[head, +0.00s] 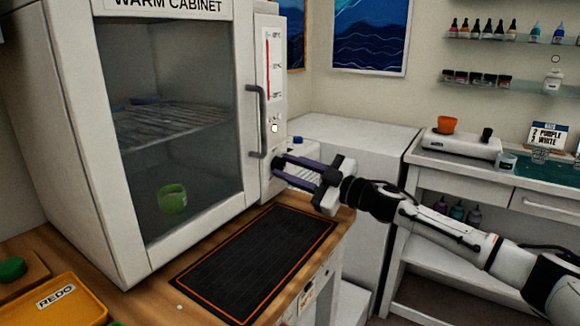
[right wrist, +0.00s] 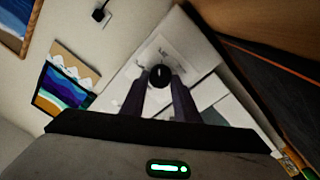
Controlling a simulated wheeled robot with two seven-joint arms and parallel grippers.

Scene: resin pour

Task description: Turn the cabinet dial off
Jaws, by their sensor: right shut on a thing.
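The warm cabinet (head: 63,130) stands at the left with its glass door shut. Its white control panel (head: 268,30) runs up the right side, with a red-marked gauge and a small lit spot (head: 274,128) below it. My right gripper (head: 277,164) reaches in from the right to the lower part of this panel. In the right wrist view, a round black dial (right wrist: 160,76) sits on a pale surface, between the fingertips of the right gripper, which is shut on it. My left gripper is not in view.
A green cup (head: 173,199) stands inside the cabinet. A black mat (head: 245,265) with an orange border lies in front of it. A yellow REDO tray (head: 65,303) is at the lower left. Shelves of small bottles and a white bench (head: 540,200) are at the right.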

